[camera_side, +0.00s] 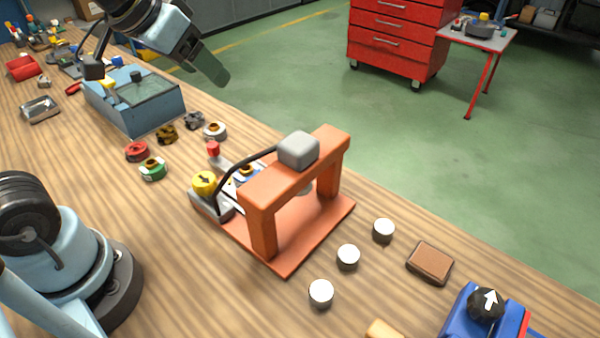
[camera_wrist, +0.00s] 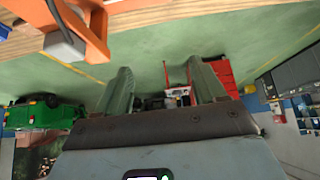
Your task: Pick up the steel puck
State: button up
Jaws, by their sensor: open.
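Three small pale silver-white pucks stand on the wooden bench (camera_side: 240,310) in a slanting row: one at the back (camera_side: 383,230), one in the middle (camera_side: 348,257) and one at the front (camera_side: 321,293). They look alike, and I cannot tell which is steel. My gripper (camera_side: 208,66) is high at the upper left, far from the pucks. In the wrist view my gripper (camera_wrist: 163,84) shows two fingers spread apart with nothing between them. No puck shows in that view.
An orange press-like frame (camera_side: 335,150) stands between my gripper and the pucks; it also shows in the wrist view (camera_wrist: 95,25). A brown block (camera_side: 430,262) and a blue device (camera_side: 462,308) lie right of the pucks. A blue-grey box (camera_side: 140,112) stands at left.

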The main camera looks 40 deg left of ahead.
jog(key=d+g+h, duration=0.2)
jog(key=d+g, duration=0.2)
jog(key=d, duration=1.2)
jog(key=g+y, duration=0.2)
jog(key=g, duration=0.1)
send_over(320, 291)
notch_tip(320, 291, down, 11)
jog(key=shift+n, duration=0.3)
jog(key=shift+f, duration=6.6)
jog(key=c, duration=1.3)
jog(key=shift+r, duration=0.1)
